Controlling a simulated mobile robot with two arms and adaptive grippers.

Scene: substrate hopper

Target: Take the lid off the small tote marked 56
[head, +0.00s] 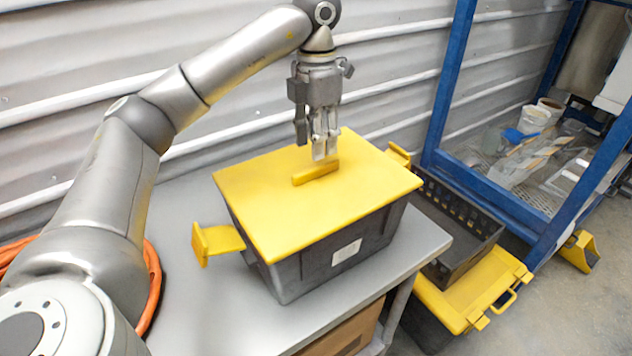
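A dark grey tote (312,272) stands on the metal table, with a flat yellow lid (265,215) lying closed on top. A raised yellow bar handle (316,173) sits on the lid toward its back. A white label (346,252) is on the tote's front side, but its marking is too small to read. My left gripper (319,156) points down just above and behind the bar handle. Its fingertips are close to the handle; I cannot tell whether they touch it or how far apart they are. My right gripper is not in view.
Yellow brackets stick out at the tote's left (218,241) and back right (398,154). Bare grey tabletop (185,300) lies left and in front. Right of the table are a black crate (455,230), a yellow-lidded bin (475,290) and a blue-framed enclosure (447,80).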

